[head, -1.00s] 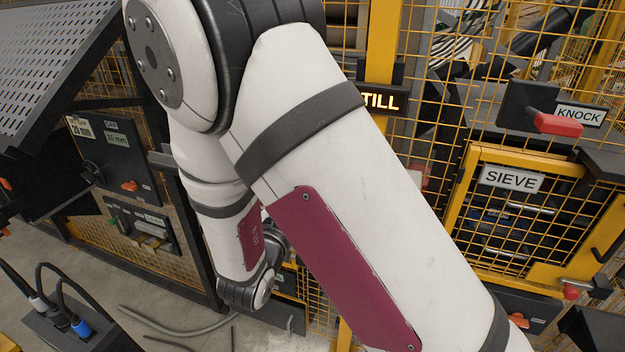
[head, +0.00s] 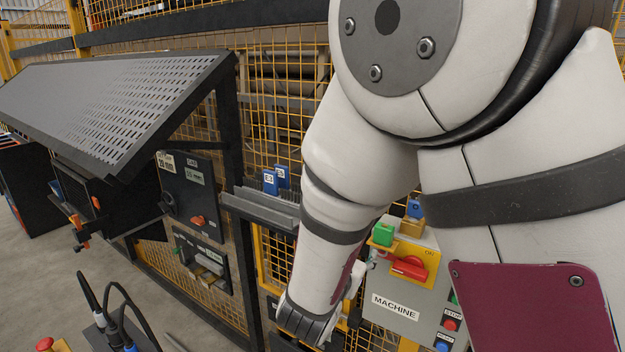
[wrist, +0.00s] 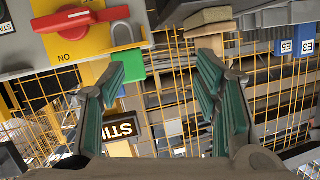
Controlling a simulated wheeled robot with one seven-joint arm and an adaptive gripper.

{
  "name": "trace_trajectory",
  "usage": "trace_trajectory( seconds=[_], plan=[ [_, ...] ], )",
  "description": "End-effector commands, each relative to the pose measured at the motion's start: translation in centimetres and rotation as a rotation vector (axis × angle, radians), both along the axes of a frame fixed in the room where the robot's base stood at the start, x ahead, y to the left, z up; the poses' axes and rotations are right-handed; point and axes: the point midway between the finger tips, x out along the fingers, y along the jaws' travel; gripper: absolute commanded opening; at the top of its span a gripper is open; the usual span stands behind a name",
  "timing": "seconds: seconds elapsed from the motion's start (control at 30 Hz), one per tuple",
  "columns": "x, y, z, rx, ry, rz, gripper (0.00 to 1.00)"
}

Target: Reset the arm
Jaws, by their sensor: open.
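My gripper (wrist: 162,66) shows in the wrist view with its two green-padded fingers spread apart and nothing between them. Past the left finger is the green block (wrist: 130,64) beside the red rotary switch (wrist: 75,20) marked ON. A lit sign (wrist: 120,128) shows low behind the fingers. In the head view my white arm covers much of the centre and right, and the gripper itself is mostly hidden behind it. The grey MACHINE panel (head: 395,315) stands beside the lower arm, with the red switch (head: 408,267) and green block (head: 383,234) on it.
A perforated sloping panel (head: 120,100) reaches in from the left. Blue tags (head: 271,182) stand on a grey ledge (head: 262,207) left of the arm. A dark control box (head: 190,195) hangs on yellow mesh fencing. Cables rise from a box at lower left. Bare floor (head: 60,275) shows left.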

Motion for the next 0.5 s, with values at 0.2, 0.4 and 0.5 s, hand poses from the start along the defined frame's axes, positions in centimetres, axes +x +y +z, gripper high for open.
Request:
trace_trajectory(
  seconds=[0.2,0.4,0.5],
  plan=[
    [0.8,1.8,4.0,0.224,0.113,0.214,0.57],
    [-2.0,2.7,7.8,0.299,0.234,0.419,0.57],
    [-4.5,2.4,9.4,0.295,0.302,0.504,0.57]
  ],
)
